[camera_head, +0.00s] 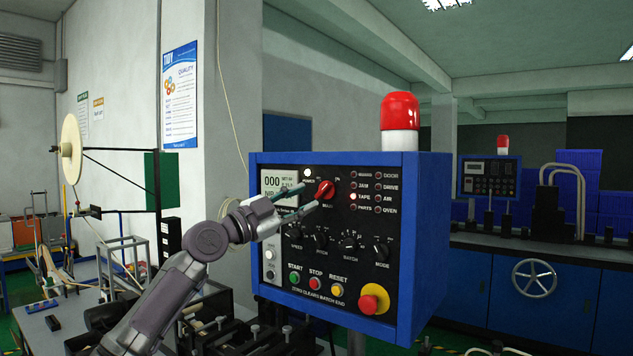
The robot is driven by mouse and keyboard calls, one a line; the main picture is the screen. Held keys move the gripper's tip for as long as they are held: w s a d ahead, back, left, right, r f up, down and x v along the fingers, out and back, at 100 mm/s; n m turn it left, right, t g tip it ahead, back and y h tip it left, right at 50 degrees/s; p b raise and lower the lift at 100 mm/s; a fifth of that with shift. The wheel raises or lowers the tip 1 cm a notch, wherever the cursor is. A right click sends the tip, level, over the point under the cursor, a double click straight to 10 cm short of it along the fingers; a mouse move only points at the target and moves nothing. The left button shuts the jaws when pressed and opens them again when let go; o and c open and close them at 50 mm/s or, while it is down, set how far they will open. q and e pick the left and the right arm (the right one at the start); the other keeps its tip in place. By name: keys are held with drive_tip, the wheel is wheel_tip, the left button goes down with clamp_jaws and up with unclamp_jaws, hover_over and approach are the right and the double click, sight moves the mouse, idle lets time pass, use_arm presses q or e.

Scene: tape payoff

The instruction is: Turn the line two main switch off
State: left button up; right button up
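The control box (428,230) is blue with a black front panel. Its red main switch (325,190) is a rotary knob at the upper middle of the panel, above a label that reads MAIN. The knob's handle looks tilted; its exact setting is too small to read. My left gripper (311,195) comes in from the lower left, its two thin fingers apart, with the tips just left of the red knob. I cannot tell whether they touch it. A line number on the box is not legible. My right gripper is not in view.
A red emergency button (373,299) sits at the panel's lower right. Start, stop and reset buttons (316,284) line the bottom, below several black knobs (348,241). A red beacon (400,110) tops the box. A second panel (489,177) stands behind at the right.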

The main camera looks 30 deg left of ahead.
sight(321, 191)
use_arm(q)
drive_tip(key=shift+p+x, duration=0.65)
drive_tip(key=shift+x, duration=1.55)
drive_tip(key=shift+c, duration=0.2)
clamp_jaws()
